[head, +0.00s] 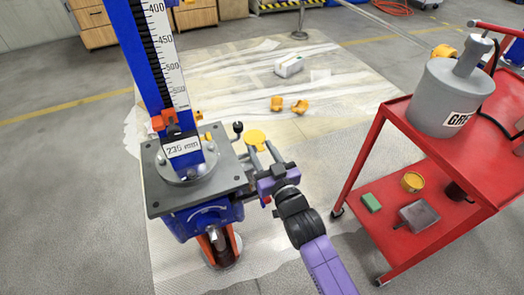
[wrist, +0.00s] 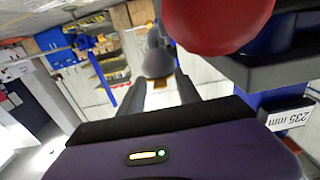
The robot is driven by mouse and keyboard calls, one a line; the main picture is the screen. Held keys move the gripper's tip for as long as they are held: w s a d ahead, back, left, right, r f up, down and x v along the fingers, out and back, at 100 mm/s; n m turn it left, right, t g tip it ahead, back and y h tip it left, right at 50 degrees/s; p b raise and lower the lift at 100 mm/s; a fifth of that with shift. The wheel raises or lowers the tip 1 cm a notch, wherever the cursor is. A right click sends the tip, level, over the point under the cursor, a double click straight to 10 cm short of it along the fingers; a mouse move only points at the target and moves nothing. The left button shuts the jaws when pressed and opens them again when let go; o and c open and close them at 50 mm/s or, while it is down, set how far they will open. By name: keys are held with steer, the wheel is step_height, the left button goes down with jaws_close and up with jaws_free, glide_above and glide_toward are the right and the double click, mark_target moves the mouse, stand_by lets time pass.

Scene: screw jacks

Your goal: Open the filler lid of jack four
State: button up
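A jack with a blue column (head: 141,58), a height scale and a grey top plate (head: 164,188) stands at the left in the head view. Its label (head: 184,147) reads 235 mm; the label also shows upside down in the wrist view (wrist: 289,117). No jack number is legible. A round yellow piece (head: 256,136) shows beside the plate's right edge; I cannot tell whether it is the filler lid. My gripper (head: 259,152) is at that edge, close to the yellow piece. In the wrist view its fingers (wrist: 160,92) are apart, with nothing visibly held.
A red ball-shaped thing (wrist: 212,18) is close to the wrist camera. A red cart (head: 372,165) with a grey grease container (head: 443,98) stands at the right. Yellow pieces (head: 299,107) lie on the floor sheet.

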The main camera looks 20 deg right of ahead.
jaws_close()
steer(key=shift+r, duration=0.1)
steer(key=shift+r, duration=0.1)
stand_by(1.1)
